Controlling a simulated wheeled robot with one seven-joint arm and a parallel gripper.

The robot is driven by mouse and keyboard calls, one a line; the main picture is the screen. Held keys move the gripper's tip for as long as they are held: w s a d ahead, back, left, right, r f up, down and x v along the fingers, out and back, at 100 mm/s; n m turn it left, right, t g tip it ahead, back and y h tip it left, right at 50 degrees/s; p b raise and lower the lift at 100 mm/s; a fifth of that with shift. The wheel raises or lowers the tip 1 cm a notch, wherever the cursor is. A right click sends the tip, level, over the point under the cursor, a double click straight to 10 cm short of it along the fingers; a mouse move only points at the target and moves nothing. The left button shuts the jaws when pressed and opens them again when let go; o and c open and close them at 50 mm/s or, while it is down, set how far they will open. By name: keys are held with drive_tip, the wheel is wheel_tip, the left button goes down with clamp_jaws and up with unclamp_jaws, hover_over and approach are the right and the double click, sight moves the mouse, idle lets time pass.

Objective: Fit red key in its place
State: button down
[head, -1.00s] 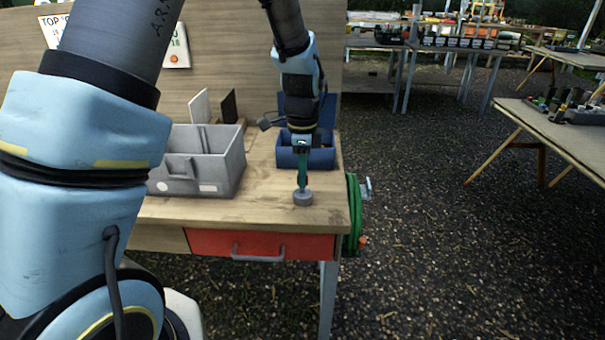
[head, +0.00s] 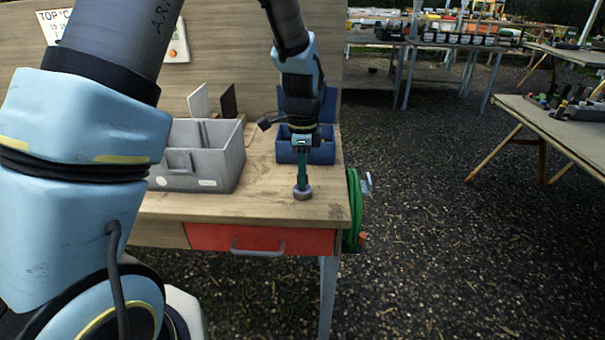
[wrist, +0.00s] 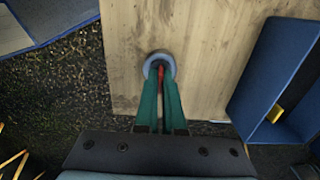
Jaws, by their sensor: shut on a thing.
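My gripper (head: 302,186) points down at the front of the wooden bench, its green fingers close together. In the wrist view my gripper (wrist: 160,84) is shut on the red key (wrist: 161,73), a thin red strip between the fingers. The key's lower end is at a round grey fitting (wrist: 152,66) with a dark middle. The fitting (head: 303,194) also shows on the bench top in the head view, right under the fingertips. The fingers hide most of the key, so I cannot tell how far it sits inside the fitting.
A grey divided bin (head: 228,165) stands left of my gripper. An open blue box (head: 322,155) is behind it; in the wrist view a yellow thing (wrist: 275,113) shows in the box. A red drawer (head: 210,238) is below, and a green hose (head: 353,210) hangs at the bench's right end.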

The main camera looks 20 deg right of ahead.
drive_tip(key=c, duration=0.9)
unclamp_jaws()
drive_tip(key=shift+c, duration=0.2)
wheel_tip(320, 180, up, 11)
drive_tip(key=b, duration=0.2)
drive_tip(key=shift+f, duration=0.1)
drive_tip(key=s+a+f+n, duration=0.2)
drive_tip(key=a+n, duration=0.9)
drive_tip(key=a, duration=0.4)
drive_tip(key=s+a+f+n+t, duration=0.1)
drive_tip(key=s+a+f+n, duration=0.1)
drive_tip(key=a+n, duration=0.9)
drive_tip(key=a+f, duration=0.1)
drive_tip(key=a, duration=0.3)
drive_tip(key=shift+f+t, duration=0.2)
drive_tip(key=shift+t, duration=0.1)
